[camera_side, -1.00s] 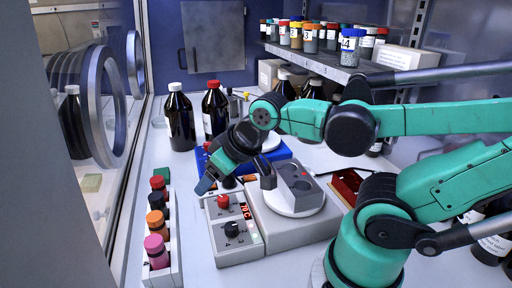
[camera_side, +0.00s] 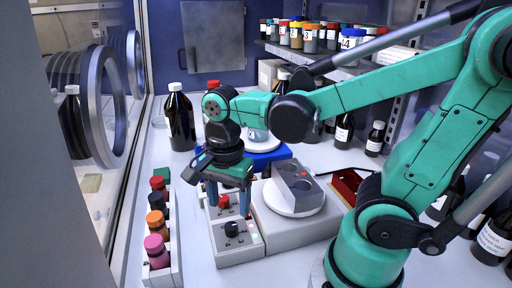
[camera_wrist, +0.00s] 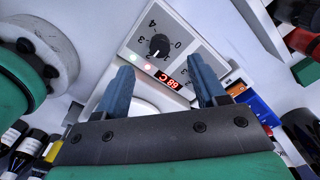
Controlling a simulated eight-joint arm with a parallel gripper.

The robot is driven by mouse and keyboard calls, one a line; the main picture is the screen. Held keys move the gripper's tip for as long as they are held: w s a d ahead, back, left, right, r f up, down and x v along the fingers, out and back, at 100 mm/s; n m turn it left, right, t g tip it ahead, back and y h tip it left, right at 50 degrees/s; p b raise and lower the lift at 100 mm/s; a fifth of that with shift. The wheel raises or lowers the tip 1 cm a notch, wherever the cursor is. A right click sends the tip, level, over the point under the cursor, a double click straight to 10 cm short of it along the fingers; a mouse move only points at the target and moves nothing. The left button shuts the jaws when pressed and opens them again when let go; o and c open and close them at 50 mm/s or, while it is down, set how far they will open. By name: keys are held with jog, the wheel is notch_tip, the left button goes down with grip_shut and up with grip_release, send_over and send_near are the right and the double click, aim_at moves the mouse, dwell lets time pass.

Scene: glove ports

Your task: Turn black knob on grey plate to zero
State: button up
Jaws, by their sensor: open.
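The black knob (camera_side: 232,229) sits on the front control panel of the grey plate (camera_side: 285,237). In the wrist view the black knob (camera_wrist: 158,45) shows a numbered dial around it; its white mark points down-left, away from the 0 at its right. A red knob (camera_side: 224,201) is farther back on the same panel. My gripper (camera_side: 228,207) points down above the panel, its fingers straddling the red knob in the side view. It is open and empty. In the wrist view the black knob lies beyond my fingertips (camera_wrist: 160,66), touching neither. A lit red temperature display (camera_wrist: 174,77) is beside it.
A grey block (camera_side: 298,187) with holes stands on the plate's round white top. A rack of colour-capped bottles (camera_side: 158,240) is left of the panel. A dark bottle (camera_side: 180,120) stands behind, and a blue device (camera_side: 268,157) is behind the plate.

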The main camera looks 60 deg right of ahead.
aim_at(231, 226)
jog(key=shift+f, duration=2.75)
grip_shut()
